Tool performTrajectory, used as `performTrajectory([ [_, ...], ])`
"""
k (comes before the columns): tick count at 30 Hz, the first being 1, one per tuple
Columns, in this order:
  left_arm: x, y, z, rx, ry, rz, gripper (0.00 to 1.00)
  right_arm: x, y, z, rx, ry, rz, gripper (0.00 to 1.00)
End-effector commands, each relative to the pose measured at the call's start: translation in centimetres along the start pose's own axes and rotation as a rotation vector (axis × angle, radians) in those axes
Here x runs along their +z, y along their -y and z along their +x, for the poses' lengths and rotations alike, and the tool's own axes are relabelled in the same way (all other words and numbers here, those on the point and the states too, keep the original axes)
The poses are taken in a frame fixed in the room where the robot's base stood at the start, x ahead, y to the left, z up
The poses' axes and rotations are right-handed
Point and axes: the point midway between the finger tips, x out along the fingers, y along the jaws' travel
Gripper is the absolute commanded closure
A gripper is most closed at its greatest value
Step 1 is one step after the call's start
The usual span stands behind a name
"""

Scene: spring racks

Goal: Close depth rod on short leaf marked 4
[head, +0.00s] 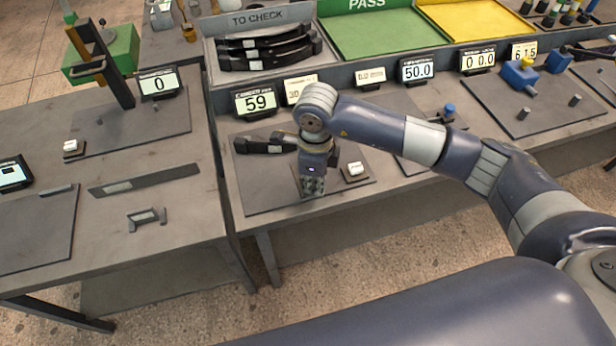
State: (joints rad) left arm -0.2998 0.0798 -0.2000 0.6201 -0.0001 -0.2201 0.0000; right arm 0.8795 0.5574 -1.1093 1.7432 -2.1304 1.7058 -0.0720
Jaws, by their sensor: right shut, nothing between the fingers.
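A short dark leaf (258,145) lies on the grey plate (262,180) of the station whose display (254,101) reads 59. Its right part is hidden behind my right arm's wrist, and I cannot read a number on it. My right gripper (313,187) points down just in front of the leaf, shut and empty, low over the plate. Whether it touches anything there is unclear. I cannot make out a depth rod; it may be hidden behind the wrist. My left gripper is not in view.
A white button block (354,169) stands close right of my right gripper. A TO CHECK tray (325,80) of dark leaves, a green PASS tray (380,33) and a yellow tray (475,20) are behind. The left bench (185,235) holds another station, display 0.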

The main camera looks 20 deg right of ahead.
Motion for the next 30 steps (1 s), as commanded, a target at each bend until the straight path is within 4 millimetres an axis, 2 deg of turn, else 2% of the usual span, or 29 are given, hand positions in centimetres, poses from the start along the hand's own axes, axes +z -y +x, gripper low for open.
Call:
performTrajectory([
  [30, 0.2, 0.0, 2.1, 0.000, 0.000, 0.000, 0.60, 1.6, 2.7, 0.1, -0.001, 0.003, 0.002, 1.00],
])
